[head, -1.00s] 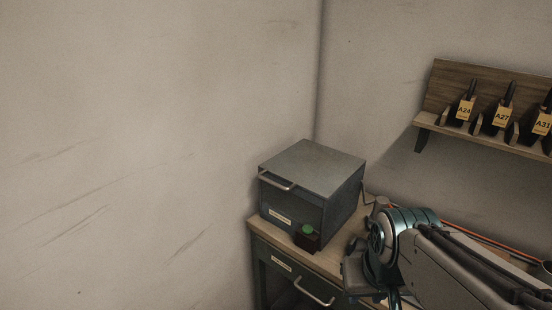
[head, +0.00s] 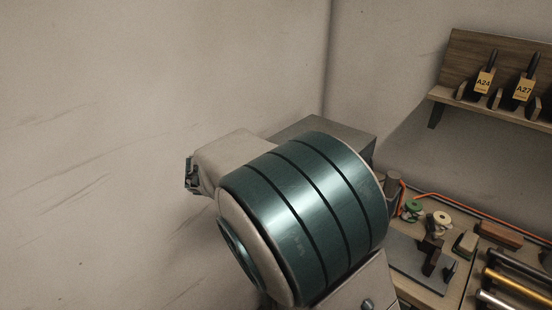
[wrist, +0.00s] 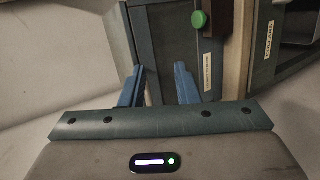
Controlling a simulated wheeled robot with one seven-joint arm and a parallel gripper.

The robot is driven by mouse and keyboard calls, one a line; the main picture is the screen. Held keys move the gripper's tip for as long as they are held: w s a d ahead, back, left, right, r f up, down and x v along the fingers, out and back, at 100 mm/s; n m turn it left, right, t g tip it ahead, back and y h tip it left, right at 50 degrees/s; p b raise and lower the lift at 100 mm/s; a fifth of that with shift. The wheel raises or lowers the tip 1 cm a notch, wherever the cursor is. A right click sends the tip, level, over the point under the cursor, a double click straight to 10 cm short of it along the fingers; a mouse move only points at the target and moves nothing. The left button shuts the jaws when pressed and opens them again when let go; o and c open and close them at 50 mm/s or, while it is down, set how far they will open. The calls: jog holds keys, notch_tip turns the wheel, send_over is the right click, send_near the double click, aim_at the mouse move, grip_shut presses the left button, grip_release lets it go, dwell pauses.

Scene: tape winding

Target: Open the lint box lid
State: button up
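The lint box (head: 335,128) is a grey metal box in the corner. In the head view my arm covers most of it, and only part of its flat lid shows. Its blue-grey front (wrist: 170,40) shows turned sideways in the wrist view, with a label beside the green button (wrist: 198,20). My gripper (wrist: 159,72) is open, its two blue fingers apart at the box front. I cannot make out the lid handle between them, nor whether the fingers touch anything. The lid looks flat and closed.
The bench (head: 418,292) to the right holds spools, a dark fixture (head: 432,258), blocks and metal rods (head: 515,282). A wooden rack (head: 465,62) with tagged tools hangs on the right wall. A labelled drawer (wrist: 262,75) is beside the box front.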

jog(key=a+r+n+t, duration=0.2)
jog(key=a+t, duration=0.2)
jog(key=a, duration=0.6)
jog(key=p+x, duration=0.1)
jog(key=x, duration=1.3)
jog(key=shift+w+d, duration=0.15)
jog(key=shift+w, duration=0.15)
jog(key=shift+r, duration=0.1)
grip_shut()
